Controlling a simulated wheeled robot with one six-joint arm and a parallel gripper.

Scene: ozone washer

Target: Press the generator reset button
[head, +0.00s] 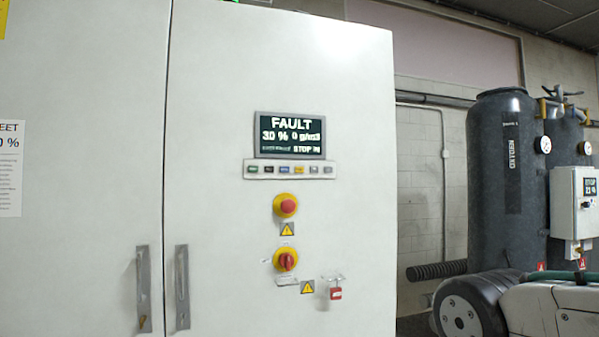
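A tall white cabinet (220,90) fills the left and middle of the head view. Its dark display (290,135) reads FAULT, 30 % and STOP, with smaller text I cannot read well. A row of several small coloured buttons (290,170) sits right under the display. Nothing touches the row. My gripper is not in view.
Below are a red mushroom button (287,205) on yellow, a red rotary switch (286,259) and a red padlock (335,293). Two door handles (143,289) (182,287) stand out at lower left. A dark oxygen tank (500,190) and white control box (573,205) stand at right.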

